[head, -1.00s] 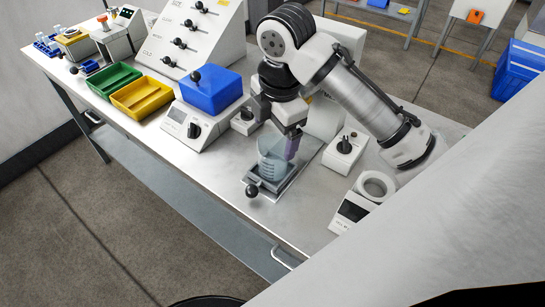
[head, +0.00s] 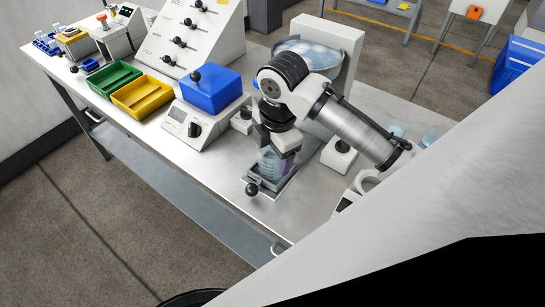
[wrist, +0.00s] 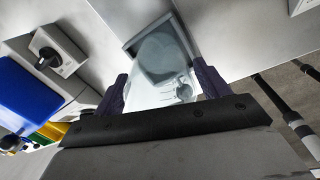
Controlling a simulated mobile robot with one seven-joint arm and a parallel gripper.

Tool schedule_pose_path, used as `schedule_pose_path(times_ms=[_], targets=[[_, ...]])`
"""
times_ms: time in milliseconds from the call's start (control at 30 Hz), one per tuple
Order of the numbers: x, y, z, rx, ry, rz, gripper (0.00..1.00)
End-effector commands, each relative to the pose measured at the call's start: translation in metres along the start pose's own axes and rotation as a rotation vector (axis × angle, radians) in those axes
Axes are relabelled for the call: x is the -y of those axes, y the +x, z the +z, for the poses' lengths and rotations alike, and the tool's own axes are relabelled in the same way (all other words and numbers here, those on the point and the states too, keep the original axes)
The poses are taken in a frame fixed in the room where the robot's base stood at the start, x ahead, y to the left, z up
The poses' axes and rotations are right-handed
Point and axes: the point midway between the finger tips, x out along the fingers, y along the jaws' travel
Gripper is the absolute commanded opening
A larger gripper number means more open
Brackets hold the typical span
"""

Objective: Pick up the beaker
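The clear glass beaker (head: 266,163) stands upright on a shallow metal tray (head: 286,184) with a black knob at its front. My gripper (head: 277,152) is lowered over the beaker and hides part of its rim and right side. In the wrist view the two dark fingers (wrist: 160,74) are spread wide. The pale, see-through beaker (wrist: 160,62) lies between them, with the tray's frame (wrist: 133,47) beyond it. I cannot tell whether either finger touches the glass.
A white balance with a blue box (head: 212,92) stands left of the tray. Small knobbed boxes (head: 338,158) stand close on both sides. Green (head: 115,79) and yellow bins (head: 143,97) are farther left. The table's front edge lies just before the tray.

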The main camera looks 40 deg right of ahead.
Motion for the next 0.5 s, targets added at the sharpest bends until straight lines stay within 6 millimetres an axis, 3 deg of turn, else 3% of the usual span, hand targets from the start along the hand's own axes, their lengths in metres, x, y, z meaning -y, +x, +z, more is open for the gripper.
schedule_pose_path(times_ms=[33,267,500], targets=[[0.0,-0.0001,0.0,0.0,0.0,0.0,0.68],[-0.0001,-0.0003,0.0001,0.0,0.0,0.0,0.38],[-0.0003,-0.0012,0.0001,0.0,0.0,0.0,0.37]])
